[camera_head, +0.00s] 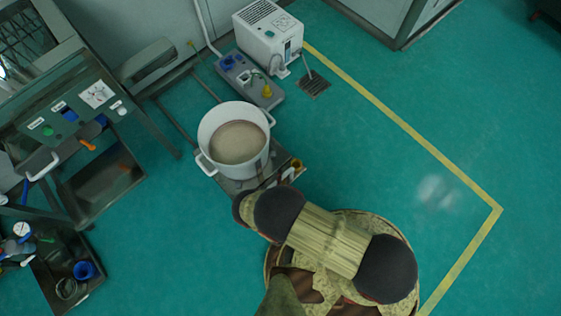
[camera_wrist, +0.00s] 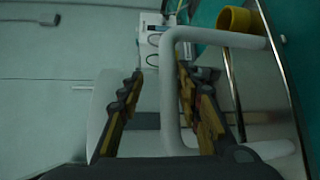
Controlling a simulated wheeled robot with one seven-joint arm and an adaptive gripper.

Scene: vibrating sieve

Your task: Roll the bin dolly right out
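The white bin (camera_head: 234,140), a round tub with side handles and tan material inside, stands on a low grey dolly (camera_head: 232,186). My gripper (camera_head: 272,180) is at the dolly's near right edge, partly hidden by my own wrist. In the wrist view my gripper (camera_wrist: 160,72) has its two fingers apart. A pale U-shaped handle (camera_wrist: 171,100) shows there, its upright bar between the fingers and close to the right finger. I cannot tell whether the bar touches that finger.
A white machine (camera_head: 268,35) and a grey unit with a yellow knob (camera_head: 250,82) stand behind the bin. The control panel and frame (camera_head: 75,115) are at left, with a dark cart (camera_head: 65,275) below. Green floor is open at right, inside a yellow line (camera_head: 400,120).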

